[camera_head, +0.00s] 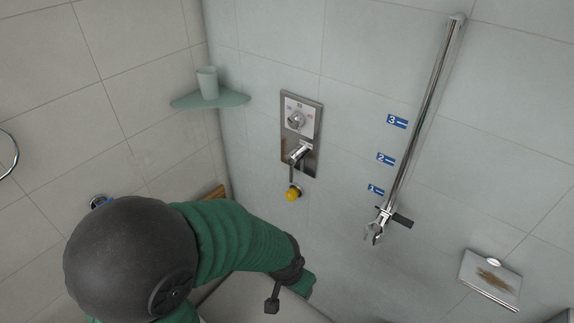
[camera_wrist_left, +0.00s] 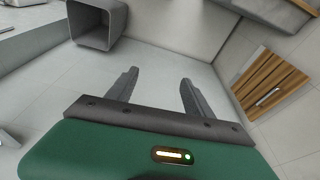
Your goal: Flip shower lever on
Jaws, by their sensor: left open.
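The shower control is a chrome plate (camera_head: 301,133) on the tiled wall in the head view. It has a round dial (camera_head: 296,119) above and a shower lever (camera_head: 299,154) below that sticks out from the plate. My left arm comes in from the lower left, and its wrist is below the plate, apart from it. The fingers are hidden in the head view. In the left wrist view my left gripper (camera_wrist_left: 158,88) is open and empty, with the floor behind its fingers. The lever is not in that view. My right gripper is not in view.
A chrome rail (camera_head: 425,115) with a holder (camera_head: 380,224) stands to the right. A corner shelf (camera_head: 210,100) bears a cup (camera_head: 207,82). A soap dish (camera_head: 490,278) is at lower right. The left wrist view shows a grey bin (camera_wrist_left: 97,24).

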